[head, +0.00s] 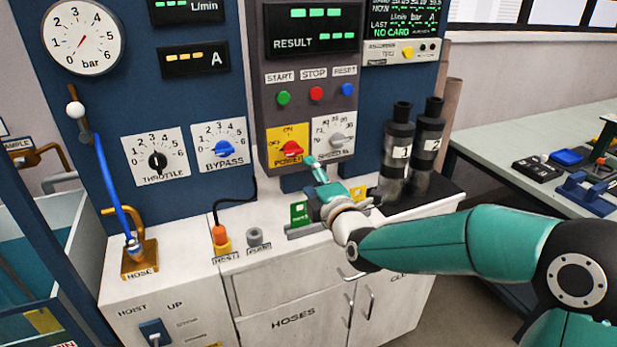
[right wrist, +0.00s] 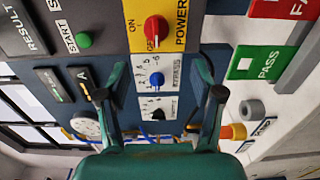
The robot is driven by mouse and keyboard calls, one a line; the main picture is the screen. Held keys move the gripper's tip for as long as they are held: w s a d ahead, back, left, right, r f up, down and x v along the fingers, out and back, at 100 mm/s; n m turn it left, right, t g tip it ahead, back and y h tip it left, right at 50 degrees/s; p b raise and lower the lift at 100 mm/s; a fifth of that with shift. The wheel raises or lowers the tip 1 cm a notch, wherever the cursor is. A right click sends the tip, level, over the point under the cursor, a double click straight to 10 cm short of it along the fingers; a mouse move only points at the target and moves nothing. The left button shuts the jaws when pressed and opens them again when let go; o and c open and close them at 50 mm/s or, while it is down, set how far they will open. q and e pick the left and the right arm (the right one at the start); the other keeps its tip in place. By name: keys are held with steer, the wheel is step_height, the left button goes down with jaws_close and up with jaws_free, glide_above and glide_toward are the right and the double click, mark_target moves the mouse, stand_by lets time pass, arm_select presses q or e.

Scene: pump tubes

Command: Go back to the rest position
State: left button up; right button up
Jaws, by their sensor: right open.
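My right gripper (head: 314,168) is in front of the control panel, just below and right of the red power knob (head: 291,148). In the right wrist view its two fingers stand wide apart with nothing between them (right wrist: 160,94). The red knob (right wrist: 156,28) shows beyond the fingers, apart from them. My right arm comes in from the right, over the white cabinet (head: 270,285). My left gripper is in neither view.
Two dark cylinders (head: 396,155) marked 1 and 2 stand close right of my gripper. An orange plug labelled HOST (head: 220,238) and a grey socket (head: 254,237) are on the cabinet top. A bench (head: 520,138) with blue parts stands at right.

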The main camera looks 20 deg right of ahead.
steer(key=s+a+f+m+g, duration=0.1)
steer(key=f, duration=0.4)
steer(key=s+a+f+m+g+p, duration=0.1)
steer(key=f+m+g, duration=0.1)
steer(key=f, duration=0.3)
steer(key=s+a+f+m+g+y+p, duration=0.1)
steer(key=f+m+g, duration=0.1)
steer(key=f, duration=0.3)
steer(key=shift+a+f, duration=0.1)
steer(key=shift+f, duration=0.15)
steer(key=s+a+f+m+g+y+p, duration=0.1)
steer(key=s+a+f+m+g+p, duration=0.2)
steer(key=s+f, duration=0.5)
steer(key=s+a+f+m+g+p, duration=0.1)
steer(key=s+a+f+m+g, duration=0.1)
steer(key=s+f+m+g, duration=0.5)
steer(key=s+a+f+m+g, duration=0.1)
steer(key=s+f+m, duration=0.2)
steer(key=s, duration=0.4)
steer(key=s+a+f+m+g+y+p, duration=0.1)
steer(key=s+f+m, duration=0.1)
steer(key=s+f, duration=0.3)
steer(key=s, duration=0.3)
steer(key=shift+s+a+m, duration=0.2)
steer(key=shift+a+m, duration=0.15)
steer(key=shift+m, duration=0.05)
